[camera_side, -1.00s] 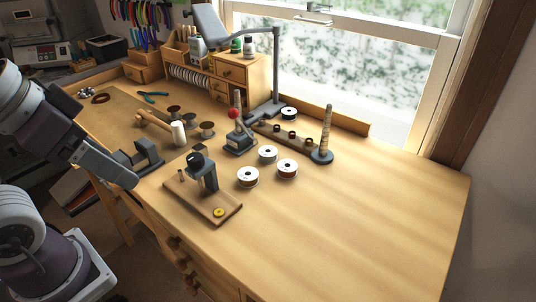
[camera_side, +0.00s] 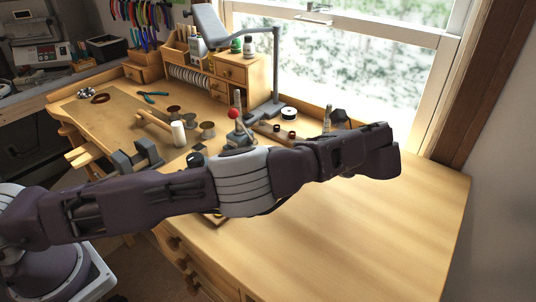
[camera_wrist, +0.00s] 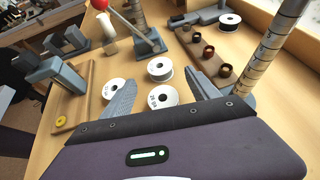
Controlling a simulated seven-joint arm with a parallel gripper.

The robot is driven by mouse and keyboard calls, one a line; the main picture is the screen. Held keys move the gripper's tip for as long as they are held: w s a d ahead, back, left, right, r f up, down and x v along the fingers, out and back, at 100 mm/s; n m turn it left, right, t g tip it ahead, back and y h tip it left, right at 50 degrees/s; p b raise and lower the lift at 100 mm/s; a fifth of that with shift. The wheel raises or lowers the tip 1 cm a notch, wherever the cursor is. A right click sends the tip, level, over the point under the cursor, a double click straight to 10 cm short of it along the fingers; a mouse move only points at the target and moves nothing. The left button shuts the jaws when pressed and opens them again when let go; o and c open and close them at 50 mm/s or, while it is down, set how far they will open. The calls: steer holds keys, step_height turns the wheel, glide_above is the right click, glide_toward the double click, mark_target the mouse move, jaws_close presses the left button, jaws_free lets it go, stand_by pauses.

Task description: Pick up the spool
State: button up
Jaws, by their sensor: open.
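Several white spools stand on the wooden bench, and the frames do not show which one is meant. In the wrist view, a near spool (camera_wrist: 162,98) shows between my fingers, its lower part hidden by my gripper body. Another spool (camera_wrist: 113,90) is left of it, partly beside the left finger. A third spool (camera_wrist: 160,68) is just beyond. A farther spool (camera_wrist: 230,22) is at the back; it also shows in the side view (camera_side: 289,113). My gripper (camera_wrist: 163,79) is open and empty, its fingers spread. In the side view my arm hides the three nearer spools.
A tall ringed post (camera_wrist: 262,62) stands close to the right finger. A wooden rail (camera_wrist: 200,50) with small brown pieces lies behind. A grey stand on a wooden board (camera_wrist: 80,105) is at left. A red-knobbed tool (camera_side: 234,113) stands behind my arm. The bench's right side (camera_side: 410,230) is clear.

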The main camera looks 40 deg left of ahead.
steer(key=shift+w+f, duration=0.1)
steer(key=shift+f, duration=0.3)
steer(key=x, duration=0.6)
steer(key=shift+a+r, duration=0.1)
steer(key=shift+a, duration=0.25)
steer(key=c, duration=1.5)
